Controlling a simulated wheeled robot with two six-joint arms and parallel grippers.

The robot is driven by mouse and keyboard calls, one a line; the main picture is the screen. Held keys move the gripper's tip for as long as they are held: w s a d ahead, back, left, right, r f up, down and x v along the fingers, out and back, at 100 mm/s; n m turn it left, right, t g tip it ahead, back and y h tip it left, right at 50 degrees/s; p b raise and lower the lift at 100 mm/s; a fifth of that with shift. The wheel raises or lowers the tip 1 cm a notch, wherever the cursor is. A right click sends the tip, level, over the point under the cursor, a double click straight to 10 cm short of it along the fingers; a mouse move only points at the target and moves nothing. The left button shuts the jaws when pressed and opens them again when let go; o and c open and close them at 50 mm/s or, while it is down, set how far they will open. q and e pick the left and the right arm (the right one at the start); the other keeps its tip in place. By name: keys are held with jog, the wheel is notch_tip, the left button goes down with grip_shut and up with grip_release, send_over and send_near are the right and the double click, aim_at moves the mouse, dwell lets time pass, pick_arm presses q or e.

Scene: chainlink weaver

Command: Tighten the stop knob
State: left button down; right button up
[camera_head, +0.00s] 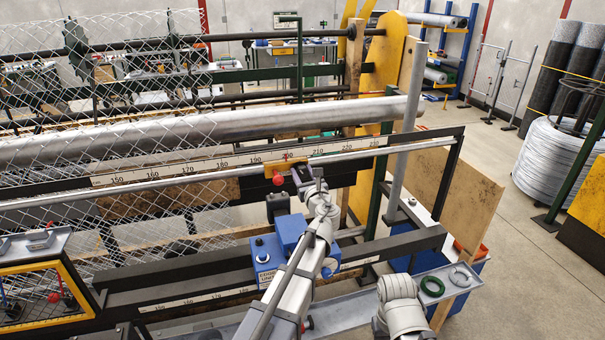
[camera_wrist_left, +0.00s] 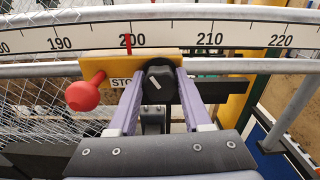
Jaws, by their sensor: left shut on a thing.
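The black stop knob (camera_wrist_left: 160,80) sits on the front of the yellow stop block (camera_wrist_left: 105,68), with a white line on its face tilted to the upper left. My left gripper (camera_wrist_left: 160,86) is shut on the knob, one finger on each side. In the head view my left gripper (camera_head: 305,176) reaches the yellow block on the rail from below, and the knob is hard to make out there. A label partly reading "STO" is half covered by a finger. A red ball handle (camera_wrist_left: 83,96) sticks out at the block's left. My right gripper is not in view.
A white scale (camera_wrist_left: 226,37) runs behind the block, with a red pointer (camera_wrist_left: 128,42) at 200. A metal rail (camera_head: 130,190) runs along it. A grey tray (camera_head: 452,279) holds a green ring and a grey ring.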

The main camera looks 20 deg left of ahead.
pick_arm(q)
jog(key=shift+f, duration=0.1)
jog(key=shift+c, duration=1.8)
grip_release()
jog(key=v, duration=0.7)
jog(key=shift+s+d, duration=0.25)
jog(key=shift+s, duration=0.1)
